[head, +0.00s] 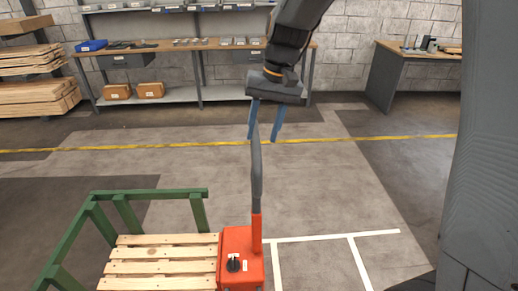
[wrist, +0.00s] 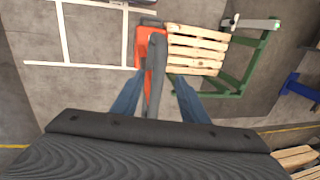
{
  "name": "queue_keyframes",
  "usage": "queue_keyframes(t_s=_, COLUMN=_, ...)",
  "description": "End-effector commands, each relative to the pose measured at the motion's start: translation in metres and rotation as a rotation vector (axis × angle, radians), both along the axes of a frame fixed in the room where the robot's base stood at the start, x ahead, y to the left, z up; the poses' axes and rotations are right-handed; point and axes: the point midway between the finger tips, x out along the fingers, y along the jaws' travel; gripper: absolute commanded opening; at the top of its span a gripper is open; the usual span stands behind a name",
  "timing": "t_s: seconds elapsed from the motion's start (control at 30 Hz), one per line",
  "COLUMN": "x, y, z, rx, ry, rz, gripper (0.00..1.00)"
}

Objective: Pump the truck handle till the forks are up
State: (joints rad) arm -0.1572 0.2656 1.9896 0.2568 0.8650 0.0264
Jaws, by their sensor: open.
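The orange pallet truck body (head: 238,262) stands at the bottom centre of the head view, with a black knob on top. Its handle (head: 257,175) rises nearly upright, grey above and orange below. It also shows in the wrist view (wrist: 155,85). My gripper (head: 263,138) is open above, with its blue fingers pointing down. In both views the handle's upper end appears between the fingers; I cannot tell if either touches it. The slatted wooden pallet (head: 160,254) lies left of the truck body. The forks are hidden, so their height cannot be seen.
A green rail frame (head: 150,195) borders the pallet. White lines (head: 335,237) mark the floor to the right, and a yellow line (head: 350,139) crosses behind. A workbench (head: 170,52) and stacked timber (head: 35,90) stand at the back. The floor between is clear.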

Motion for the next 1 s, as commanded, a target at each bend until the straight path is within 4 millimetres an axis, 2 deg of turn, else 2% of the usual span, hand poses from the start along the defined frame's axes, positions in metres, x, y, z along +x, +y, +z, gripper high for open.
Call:
queue_keyframes(t_s=0.2, x=-0.002, y=0.006, z=-0.034, rx=-0.002, ry=0.004, rz=0.000, gripper=0.40)
queue_keyframes(t_s=0.4, x=-0.002, y=0.011, z=-0.058, rx=-0.002, ry=0.003, rz=0.000, gripper=0.40)
queue_keyframes(t_s=0.57, x=-0.001, y=0.012, z=-0.065, rx=-0.002, ry=0.000, rz=-0.001, gripper=0.40)
queue_keyframes(t_s=0.8, x=-0.001, y=0.012, z=-0.066, rx=-0.002, ry=0.000, rz=0.000, gripper=0.40)
queue_keyframes(t_s=0.87, x=-0.001, y=0.012, z=-0.066, rx=-0.002, ry=0.000, rz=0.000, gripper=0.32)
queue_keyframes(t_s=1.0, x=-0.001, y=0.012, z=-0.066, rx=-0.002, ry=0.000, rz=0.000, gripper=0.08)
